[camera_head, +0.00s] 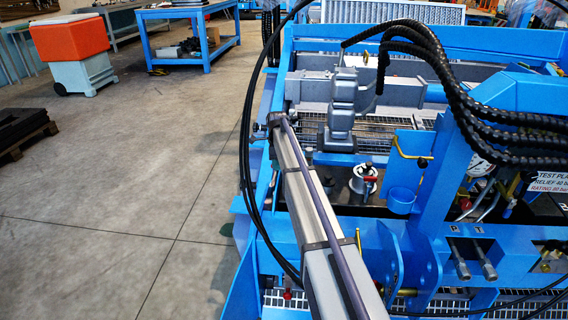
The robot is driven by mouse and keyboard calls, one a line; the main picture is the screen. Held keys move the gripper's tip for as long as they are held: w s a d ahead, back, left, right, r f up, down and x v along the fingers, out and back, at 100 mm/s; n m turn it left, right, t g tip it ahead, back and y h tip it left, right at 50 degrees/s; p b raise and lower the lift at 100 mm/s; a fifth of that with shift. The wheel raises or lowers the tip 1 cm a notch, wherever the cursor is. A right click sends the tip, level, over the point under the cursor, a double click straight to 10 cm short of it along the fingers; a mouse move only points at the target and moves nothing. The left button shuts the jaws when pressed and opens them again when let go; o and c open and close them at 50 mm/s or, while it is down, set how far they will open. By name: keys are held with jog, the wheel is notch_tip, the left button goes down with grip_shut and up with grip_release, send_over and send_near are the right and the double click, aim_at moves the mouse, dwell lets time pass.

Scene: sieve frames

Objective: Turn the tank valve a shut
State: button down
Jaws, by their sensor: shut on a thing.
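A grey metal fitting (360,183) with a small red handle (370,179) stands on the blue frame, right of the long grey beam. I cannot tell whether this is tank valve a. Which way any valve handle is turned is too small to tell.
The blue test rig (500,245) fills the right side, with black spiral-wrapped hoses (445,75) arching over it. A pressure gauge (478,163) is at the right. An orange-topped bin (70,38) and blue workbench (185,14) stand behind.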

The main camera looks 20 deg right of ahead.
jog(key=shift+w, duration=0.1)
dwell(0.4)
jog(key=c, duration=1)
grip_release()
notch_tip(320, 180, up, 11)
jog(key=p, duration=1)
jog(key=shift+p, duration=0.4)
jog(key=shift+f, duration=0.1)
